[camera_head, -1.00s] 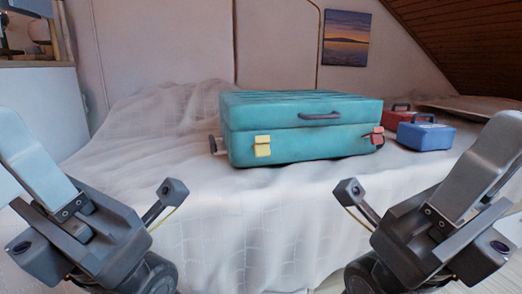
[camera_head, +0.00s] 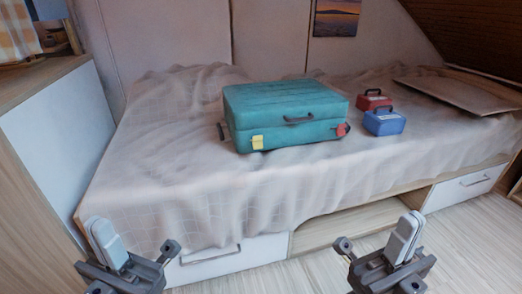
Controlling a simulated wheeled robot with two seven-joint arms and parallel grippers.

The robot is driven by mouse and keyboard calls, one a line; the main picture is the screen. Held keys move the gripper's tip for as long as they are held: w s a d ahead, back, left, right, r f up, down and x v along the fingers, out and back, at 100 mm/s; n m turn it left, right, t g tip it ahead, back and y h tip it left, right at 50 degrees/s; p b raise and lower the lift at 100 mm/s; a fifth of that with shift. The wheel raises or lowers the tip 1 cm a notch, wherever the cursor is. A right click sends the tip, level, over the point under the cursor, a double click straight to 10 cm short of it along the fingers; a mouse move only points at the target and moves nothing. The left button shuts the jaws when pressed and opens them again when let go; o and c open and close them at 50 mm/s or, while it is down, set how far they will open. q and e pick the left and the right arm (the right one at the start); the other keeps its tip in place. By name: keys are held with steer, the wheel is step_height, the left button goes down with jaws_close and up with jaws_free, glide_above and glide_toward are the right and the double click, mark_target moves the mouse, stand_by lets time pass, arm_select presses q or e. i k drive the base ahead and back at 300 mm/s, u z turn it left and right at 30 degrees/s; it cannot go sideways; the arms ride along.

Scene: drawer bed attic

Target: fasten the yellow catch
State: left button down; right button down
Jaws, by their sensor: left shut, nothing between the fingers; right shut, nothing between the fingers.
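The yellow catch (camera_head: 257,143) is on the front left of a teal suitcase (camera_head: 290,134), near the seam between lid and base. The suitcase lies flat on the bed with its lid down. I cannot tell whether the catch is fastened. A red catch (camera_head: 341,130) is at the front right corner and a dark handle (camera_head: 298,118) is on the lid's front. My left gripper (camera_head: 104,230) is shut and empty at the lower left, well apart from the suitcase. My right gripper (camera_head: 408,224) is shut and empty at the lower right, also apart from it.
A red box (camera_head: 374,101) and a blue box (camera_head: 385,123) stand right of the suitcase. A flat board (camera_head: 462,94) lies farther right on the blanket (camera_head: 175,150). Drawers (camera_head: 232,258) are under the bed. A cabinet (camera_head: 60,135) stands at left.

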mark_target(257, 141)
steer(key=k, duration=1.35)
steer(key=u, duration=0.45)
steer(key=i, duration=0.4)
steer(key=u, duration=0.8)
steer(key=i, duration=1.3)
steer(key=z, duration=0.7)
